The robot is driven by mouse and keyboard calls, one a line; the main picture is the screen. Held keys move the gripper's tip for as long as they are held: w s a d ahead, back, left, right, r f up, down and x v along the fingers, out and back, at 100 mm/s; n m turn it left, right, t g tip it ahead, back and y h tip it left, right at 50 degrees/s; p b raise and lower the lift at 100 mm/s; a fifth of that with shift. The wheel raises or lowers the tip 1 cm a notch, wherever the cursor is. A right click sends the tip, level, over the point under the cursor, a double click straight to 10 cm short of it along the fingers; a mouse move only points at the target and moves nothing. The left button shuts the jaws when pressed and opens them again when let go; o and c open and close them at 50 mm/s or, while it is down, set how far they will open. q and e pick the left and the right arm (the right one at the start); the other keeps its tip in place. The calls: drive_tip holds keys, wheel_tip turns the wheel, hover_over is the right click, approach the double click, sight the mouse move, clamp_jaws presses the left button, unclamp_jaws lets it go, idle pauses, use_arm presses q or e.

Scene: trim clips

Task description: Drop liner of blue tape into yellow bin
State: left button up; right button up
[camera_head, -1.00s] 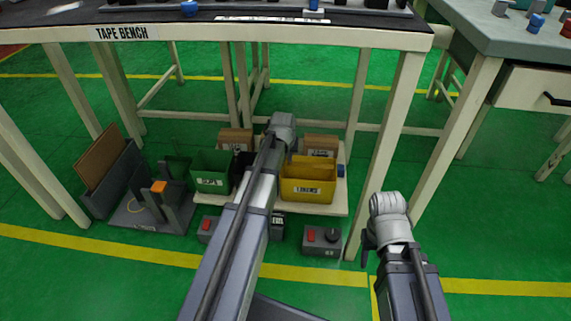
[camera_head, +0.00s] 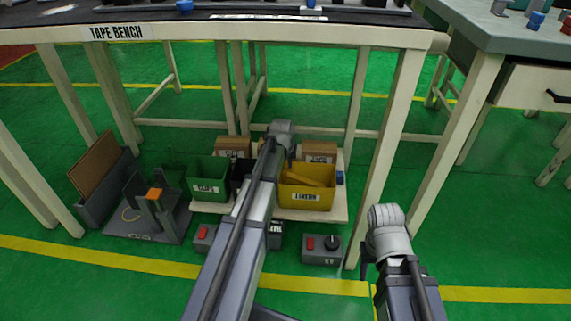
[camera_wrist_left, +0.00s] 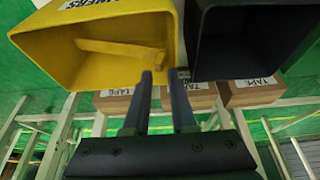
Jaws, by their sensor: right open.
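The yellow bin (camera_head: 318,201), labelled LINERS, stands on a low board under the bench. In the left wrist view the yellow bin (camera_wrist_left: 50,62) is close to my gripper. A pale yellowish strip (camera_wrist_left: 118,49), which looks like a liner, lies inside it. My left gripper (camera_wrist_left: 160,76) has its fingers apart with nothing between them, beside the bin's rim. In the head view its fingers are hidden behind my left wrist. My right gripper (camera_head: 369,262) is open, low at the right, away from the bins. I cannot tell which tape is the blue tape.
A dark bin (camera_wrist_left: 212,40) stands beside the yellow one, with a green bin (camera_head: 207,187) further left. Cardboard boxes (camera_head: 320,151) labelled TAPE sit behind. Grey switch boxes (camera_head: 322,256) stand in front. Bench legs (camera_head: 385,160) flank the space.

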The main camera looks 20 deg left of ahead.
use_arm(q)
drive_tip(key=o, duration=0.3)
drive_tip(key=p+v, duration=0.7)
drive_tip(key=shift+s+r, duration=0.15)
drive_tip(key=shift+r, duration=0.2)
idle(0.7)
